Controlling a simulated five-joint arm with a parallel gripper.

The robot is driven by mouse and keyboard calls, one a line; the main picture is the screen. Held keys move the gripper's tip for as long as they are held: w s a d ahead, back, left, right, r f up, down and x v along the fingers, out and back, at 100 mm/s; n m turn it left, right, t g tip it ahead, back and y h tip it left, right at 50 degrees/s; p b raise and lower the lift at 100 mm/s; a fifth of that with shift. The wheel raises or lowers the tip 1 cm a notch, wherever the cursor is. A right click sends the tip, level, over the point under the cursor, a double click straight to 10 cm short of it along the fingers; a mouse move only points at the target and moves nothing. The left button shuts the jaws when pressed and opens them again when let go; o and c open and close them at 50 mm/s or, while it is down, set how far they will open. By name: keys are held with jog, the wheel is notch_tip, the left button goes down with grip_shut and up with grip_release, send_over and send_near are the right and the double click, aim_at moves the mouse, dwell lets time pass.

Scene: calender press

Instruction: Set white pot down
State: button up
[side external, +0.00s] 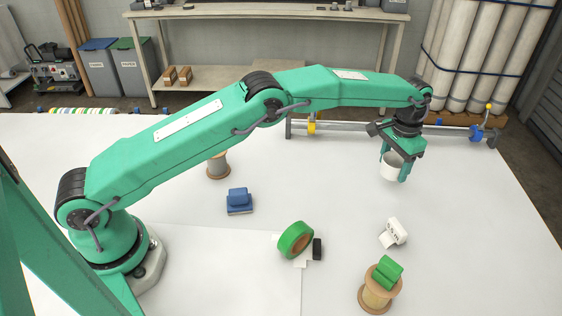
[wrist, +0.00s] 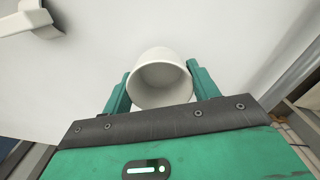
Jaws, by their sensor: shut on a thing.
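The white pot (side external: 391,168) is a small, round, open-topped cup near the right side of the white table in the side external view. My gripper (side external: 394,166) is shut on it, with one green finger on each side. In the wrist view the pot (wrist: 160,78) sits between the two fingers of my gripper (wrist: 160,85), its open mouth towards the camera and its inside empty. The pot's underside is hidden in the wrist view. I cannot tell for sure whether it touches the table.
A clamp bar (side external: 365,129) lies behind the pot. Table around the pot is clear.

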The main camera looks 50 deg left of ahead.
aim_at(387, 184)
jog(key=shift+w+a+f, duration=0.2)
jog(key=shift+w+a, duration=0.05)
jog(key=shift+w, duration=0.05)
jog(key=shift+f, duration=2)
jog(key=shift+f, duration=0.2)
jog(key=o, duration=1)
jog(key=shift+c, duration=0.2)
jog(key=shift+r, duration=0.1)
notch_tip(387, 184, up, 12)
